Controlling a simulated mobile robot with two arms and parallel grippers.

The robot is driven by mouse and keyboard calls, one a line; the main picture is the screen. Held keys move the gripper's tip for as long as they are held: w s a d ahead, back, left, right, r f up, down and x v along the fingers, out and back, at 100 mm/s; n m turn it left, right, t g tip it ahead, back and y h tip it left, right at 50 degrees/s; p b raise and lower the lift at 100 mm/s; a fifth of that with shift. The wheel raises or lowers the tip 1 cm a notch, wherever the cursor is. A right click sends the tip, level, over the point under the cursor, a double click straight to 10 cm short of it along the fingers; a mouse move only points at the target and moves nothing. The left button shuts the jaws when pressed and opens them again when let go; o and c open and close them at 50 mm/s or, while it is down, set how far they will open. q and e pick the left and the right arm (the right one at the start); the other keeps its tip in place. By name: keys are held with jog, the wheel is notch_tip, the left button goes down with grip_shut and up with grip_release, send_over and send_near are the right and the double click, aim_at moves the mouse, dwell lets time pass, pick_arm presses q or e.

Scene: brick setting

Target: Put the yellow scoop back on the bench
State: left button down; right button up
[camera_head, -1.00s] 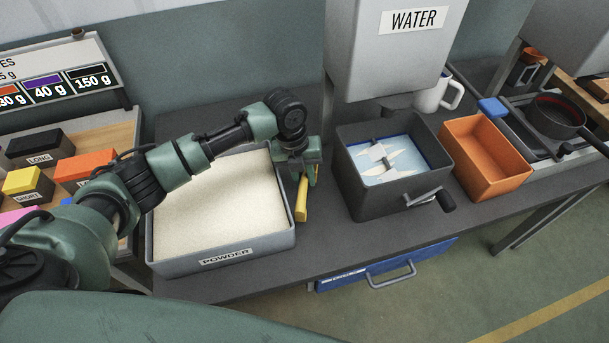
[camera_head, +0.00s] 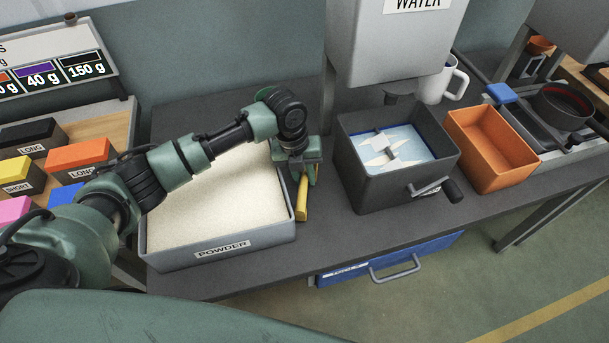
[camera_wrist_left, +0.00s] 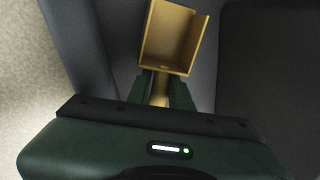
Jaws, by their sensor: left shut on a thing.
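The yellow scoop (camera_head: 302,200) is in my left gripper (camera_head: 303,180), between the powder bin and the dark mixing box. In the left wrist view the scoop (camera_wrist_left: 172,38) shows its empty tray and its short handle, with the fingers (camera_wrist_left: 160,88) shut on the handle. The dark grey bench (camera_head: 325,235) lies below the scoop. I cannot tell whether the scoop touches the bench. My right gripper is not in view.
The powder bin (camera_head: 222,246) stands just left of the scoop. The dark box with a crank (camera_head: 385,185) stands to the right, then an orange bin (camera_head: 490,165). A blue drawer (camera_head: 385,262) is below the bench front. Bench between bin and box is clear.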

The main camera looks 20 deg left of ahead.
pick_arm(q)
jog(key=shift+f, duration=0.45)
jog(key=c, duration=1.2)
grip_release()
